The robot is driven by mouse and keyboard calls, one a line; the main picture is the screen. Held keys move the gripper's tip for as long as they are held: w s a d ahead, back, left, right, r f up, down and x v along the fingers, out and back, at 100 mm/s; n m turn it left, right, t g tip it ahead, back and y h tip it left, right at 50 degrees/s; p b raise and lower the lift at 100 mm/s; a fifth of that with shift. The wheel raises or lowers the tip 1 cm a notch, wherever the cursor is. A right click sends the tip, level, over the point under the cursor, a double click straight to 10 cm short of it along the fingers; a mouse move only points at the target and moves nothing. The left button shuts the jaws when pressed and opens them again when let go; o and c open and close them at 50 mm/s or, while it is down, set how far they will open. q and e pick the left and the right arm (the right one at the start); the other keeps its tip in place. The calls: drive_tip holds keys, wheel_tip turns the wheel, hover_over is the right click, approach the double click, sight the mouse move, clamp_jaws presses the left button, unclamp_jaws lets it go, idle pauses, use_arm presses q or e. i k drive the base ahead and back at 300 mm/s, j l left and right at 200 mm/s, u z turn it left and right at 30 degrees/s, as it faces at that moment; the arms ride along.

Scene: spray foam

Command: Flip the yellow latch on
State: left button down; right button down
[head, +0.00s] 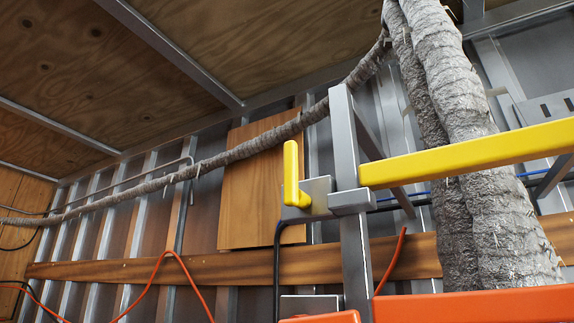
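The yellow latch (291,174) is a short L-shaped handle whose long part points straight up. Its lower end meets a grey metal plate (316,195) beside a grey upright post (355,246). A yellow bar (470,155) runs from a bracket on the post to the right edge, rising slightly. Neither of my grippers shows in the head view, and nothing touches the latch.
Thick grey wrapped hoses (460,130) hang behind the bar at the right. A thinner wrapped hose (215,165) crosses to the left. Orange bars (480,305) lie low in front. An orange cable (150,275) hangs at lower left. The space left of the latch looks clear.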

sight(293, 196)
drive_tip(key=k, duration=0.65)
drive_tip(key=z, duration=1.2)
drive_tip(key=k+j, duration=0.1)
drive_tip(key=j, duration=3.1)
drive_tip(key=i+z, duration=0.05)
drive_tip(key=i, duration=0.05)
